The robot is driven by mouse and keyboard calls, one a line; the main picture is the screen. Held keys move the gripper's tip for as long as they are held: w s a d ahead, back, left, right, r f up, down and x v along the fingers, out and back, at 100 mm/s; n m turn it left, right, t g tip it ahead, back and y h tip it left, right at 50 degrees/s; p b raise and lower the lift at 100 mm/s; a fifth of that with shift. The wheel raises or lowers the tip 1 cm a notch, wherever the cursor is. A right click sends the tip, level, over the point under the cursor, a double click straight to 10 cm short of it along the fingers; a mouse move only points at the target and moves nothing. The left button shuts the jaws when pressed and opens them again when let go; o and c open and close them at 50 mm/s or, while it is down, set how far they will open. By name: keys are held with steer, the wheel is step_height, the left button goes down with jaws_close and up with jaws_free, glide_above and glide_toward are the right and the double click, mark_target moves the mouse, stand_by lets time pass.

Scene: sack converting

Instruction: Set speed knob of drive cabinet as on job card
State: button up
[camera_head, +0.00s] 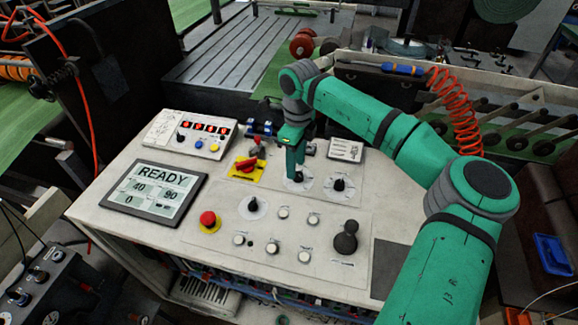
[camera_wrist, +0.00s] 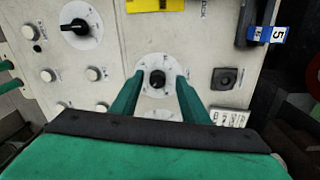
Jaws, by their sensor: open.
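The drive cabinet (camera_head: 130,230) has a pale sloping top with several knobs and buttons. My gripper (camera_head: 296,176) points down over a dark knob on a white scale disc, partly hidden behind it in the head view. In the wrist view my open gripper (camera_wrist: 158,78) has one finger on each side of this round black knob (camera_wrist: 157,80); I cannot tell whether they touch it. Two other black knobs on white discs are a right one (camera_head: 338,184) and a front one (camera_head: 252,207). A white card (camera_head: 346,150) stands behind; its print is too small to read.
A display (camera_head: 153,190) reads READY, 40, 90 and 0. Near my gripper are a red switch on a yellow plate (camera_head: 247,168), a red stop button (camera_head: 209,221), a black joystick (camera_head: 346,238) and a box with red digits (camera_head: 192,134). An orange coiled hose (camera_head: 457,115) hangs behind my arm.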

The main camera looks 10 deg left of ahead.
steer(key=d+r, duration=0.4)
steer(key=r, duration=0.4)
steer(key=shift+s+d+r+m, duration=0.15)
steer(key=shift+s+d+m, duration=0.05)
steer(key=shift+s+m, duration=0.2)
steer(key=shift+w, duration=0.15)
